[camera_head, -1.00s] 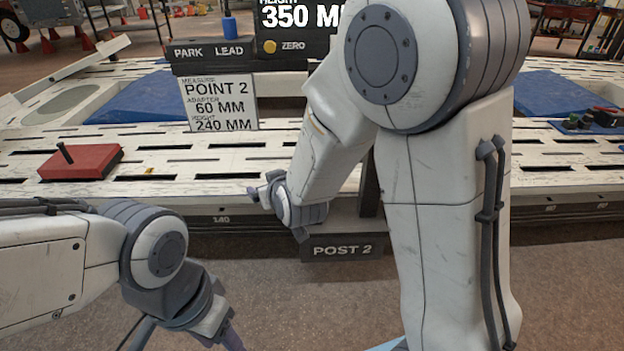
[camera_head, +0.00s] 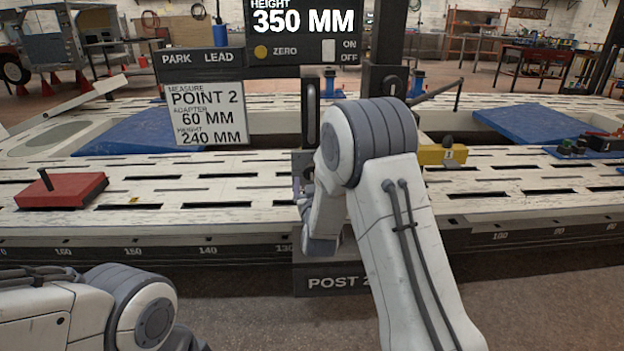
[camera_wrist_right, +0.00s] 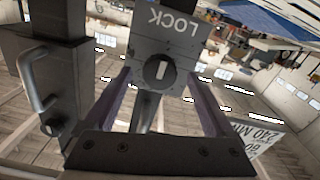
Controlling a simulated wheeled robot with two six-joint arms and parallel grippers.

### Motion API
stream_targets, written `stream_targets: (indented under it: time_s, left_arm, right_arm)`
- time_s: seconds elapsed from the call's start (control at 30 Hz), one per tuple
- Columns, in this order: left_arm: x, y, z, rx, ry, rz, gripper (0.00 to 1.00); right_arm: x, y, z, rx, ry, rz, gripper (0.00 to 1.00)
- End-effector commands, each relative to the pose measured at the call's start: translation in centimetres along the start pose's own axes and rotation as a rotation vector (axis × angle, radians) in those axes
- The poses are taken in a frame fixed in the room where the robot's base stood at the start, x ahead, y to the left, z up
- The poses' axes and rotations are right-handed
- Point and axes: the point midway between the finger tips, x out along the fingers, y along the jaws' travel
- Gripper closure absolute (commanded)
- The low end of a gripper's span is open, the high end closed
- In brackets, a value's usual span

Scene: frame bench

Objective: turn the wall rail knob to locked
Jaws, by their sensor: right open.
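In the right wrist view the knob (camera_wrist_right: 160,71) is a round dark dial with a pale bar across its face. It sits on a grey plate (camera_wrist_right: 193,52) with the word LOCK, upside down in this view. My right gripper (camera_wrist_right: 158,77) is open, its two purple fingers on either side of the knob in the picture, with nothing between them. I cannot tell whether they touch it. In the head view my right gripper (camera_head: 299,190) is mostly hidden behind my arm, low in front of the post, and the knob is hidden there. My left gripper is out of view.
A dark upright handle (camera_head: 311,112) stands above my right gripper; a handle (camera_wrist_right: 35,85) also shows in the wrist view. The display (camera_head: 300,28) reads 350 MM. A measure card (camera_head: 208,113) hangs left. A red block (camera_head: 62,190) and yellow block (camera_head: 442,155) lie on the bench.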

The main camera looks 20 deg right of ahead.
Motion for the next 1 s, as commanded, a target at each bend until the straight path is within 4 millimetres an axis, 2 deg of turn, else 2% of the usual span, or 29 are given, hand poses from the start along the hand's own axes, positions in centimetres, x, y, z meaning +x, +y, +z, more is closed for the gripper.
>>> stream_targets:
  time_s: [0.1,0.2,0.53,0.57,0.6,0.77,1.0]
  left_arm:
    - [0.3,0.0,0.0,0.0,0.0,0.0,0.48]
    - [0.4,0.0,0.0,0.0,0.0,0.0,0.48]
    - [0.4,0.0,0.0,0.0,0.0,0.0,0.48]
    - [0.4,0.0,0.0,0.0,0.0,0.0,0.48]
    - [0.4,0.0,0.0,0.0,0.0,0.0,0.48]
    - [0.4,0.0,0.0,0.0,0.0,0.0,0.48]
    - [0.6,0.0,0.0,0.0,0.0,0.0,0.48]
  right_arm:
    - [1.6,0.0,0.1,0.001,0.001,0.0,0.11]
    - [2.4,0.0,0.1,0.0,0.0,-0.001,0.11]
    - [2.7,-0.1,0.0,0.0,-0.001,-0.002,0.11]
    - [2.7,-0.1,0.0,0.0,-0.001,-0.002,0.19]
    - [2.7,-0.1,0.0,0.0,-0.001,-0.002,0.34]
    - [2.7,-0.1,0.0,0.0,-0.001,-0.002,0.95]
    - [2.7,-0.1,0.0,0.017,0.0,-0.002,0.97]
